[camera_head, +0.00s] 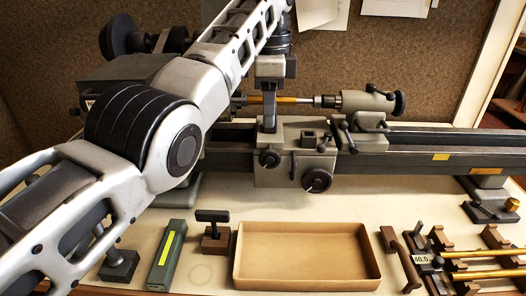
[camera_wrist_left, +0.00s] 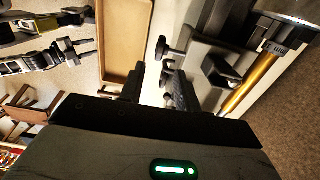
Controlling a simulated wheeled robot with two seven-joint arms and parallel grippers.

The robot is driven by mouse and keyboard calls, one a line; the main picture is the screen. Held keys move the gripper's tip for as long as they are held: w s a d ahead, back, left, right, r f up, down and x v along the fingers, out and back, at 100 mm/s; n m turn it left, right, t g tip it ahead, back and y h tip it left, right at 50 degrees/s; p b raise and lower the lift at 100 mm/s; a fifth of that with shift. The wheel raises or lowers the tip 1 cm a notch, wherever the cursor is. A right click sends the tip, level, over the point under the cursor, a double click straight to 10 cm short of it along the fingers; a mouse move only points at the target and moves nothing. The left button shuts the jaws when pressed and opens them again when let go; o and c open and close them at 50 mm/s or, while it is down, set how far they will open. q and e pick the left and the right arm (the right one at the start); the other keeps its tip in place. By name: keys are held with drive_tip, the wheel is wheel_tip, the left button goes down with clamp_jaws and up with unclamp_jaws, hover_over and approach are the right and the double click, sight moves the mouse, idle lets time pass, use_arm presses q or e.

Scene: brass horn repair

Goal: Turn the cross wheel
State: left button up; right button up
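The cross wheel appears to be the dark round handwheel (camera_head: 318,180) on the front of the grey lathe carriage (camera_head: 285,172) in the head view. A smaller dark knob (camera_head: 269,158) sits to its left. My left gripper (camera_head: 268,128) points down over the left part of the carriage, up and left of the wheel, and is seen edge-on. In the left wrist view its two dark fingers (camera_wrist_left: 155,88) stand apart with nothing clearly held between them. Dark knobs of the carriage (camera_wrist_left: 164,47) show beyond the fingers; which is the wheel is unclear.
A brass rod (camera_head: 290,100) runs above the carriage to the tailstock (camera_head: 365,101). An empty cardboard tray (camera_head: 308,282) lies in front. A green box (camera_head: 171,255), a small clamp (camera_head: 214,238) and brass rods on racks (camera_head: 485,274) flank it. My left arm hides the lathe's left end.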

sight(270, 167)
use_arm(q)
wheel_tip(270, 167, down, 11)
drive_tip(key=shift+d+f, duration=0.1)
drive_tip(key=shift+d, duration=0.05)
drive_tip(key=shift+w, duration=0.15)
clamp_jaws()
